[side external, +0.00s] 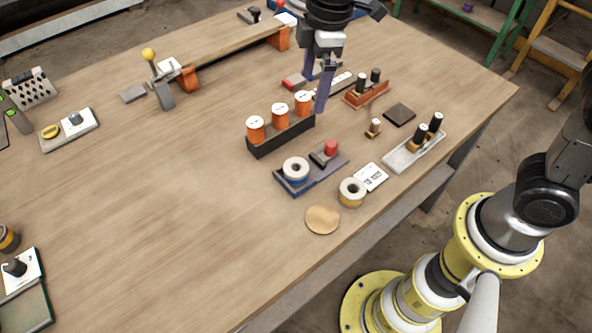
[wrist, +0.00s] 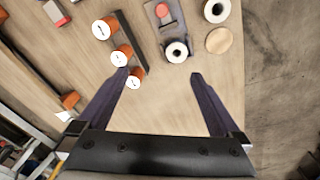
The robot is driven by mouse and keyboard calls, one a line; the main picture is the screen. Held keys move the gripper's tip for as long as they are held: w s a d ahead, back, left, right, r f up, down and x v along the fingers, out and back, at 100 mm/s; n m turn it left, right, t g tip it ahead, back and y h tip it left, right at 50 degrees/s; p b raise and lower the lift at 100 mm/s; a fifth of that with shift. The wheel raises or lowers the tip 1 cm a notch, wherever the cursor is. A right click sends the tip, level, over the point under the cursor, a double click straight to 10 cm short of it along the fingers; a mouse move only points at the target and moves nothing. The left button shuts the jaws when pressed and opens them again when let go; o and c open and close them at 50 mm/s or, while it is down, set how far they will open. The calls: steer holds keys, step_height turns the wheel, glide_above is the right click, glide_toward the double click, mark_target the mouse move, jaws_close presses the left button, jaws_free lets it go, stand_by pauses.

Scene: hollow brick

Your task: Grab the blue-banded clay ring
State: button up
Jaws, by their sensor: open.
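The blue-banded clay ring (side external: 295,178) is a pale ring with a dark hole and a blue band low on its side. It stands on a dark blue-grey tray (side external: 312,183), beside a block with a red top (side external: 331,147). It also shows in the wrist view (wrist: 177,52), ahead of the gap between the fingers and right of its middle. My gripper (side external: 314,97) is open and empty, with its fingers pointing down behind the rack of orange spools. In the wrist view its fingertips (wrist: 159,75) are wide apart, and none is around the ring.
A dark rack (side external: 282,140) with three orange, white-topped spools (side external: 280,117) stands close to the left finger. A similar yellow-banded ring (side external: 352,192) and a round wooden disc (side external: 323,219) lie nearby. A tray with black-topped pegs (side external: 413,151) stands right.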

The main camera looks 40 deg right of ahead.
steer(key=n+g, duration=0.1)
glide_above(298, 163)
step_height(298, 163, down, 7)
steer(key=shift+h, duration=0.3)
steer(key=shift+s+a+f, duration=0.1)
steer(key=shift+s+f, duration=0.05)
steer(key=shift+f, duration=1.95)
steer(key=shift+s+a+f, duration=0.1)
steer(key=shift+f, duration=1.95)
steer(key=shift+s+a+f, duration=0.1)
steer(key=shift+s+f, duration=0.05)
steer(key=shift+f, duration=1.95)
steer(key=c, duration=1.5)
steer(key=shift+r, duration=0.1)
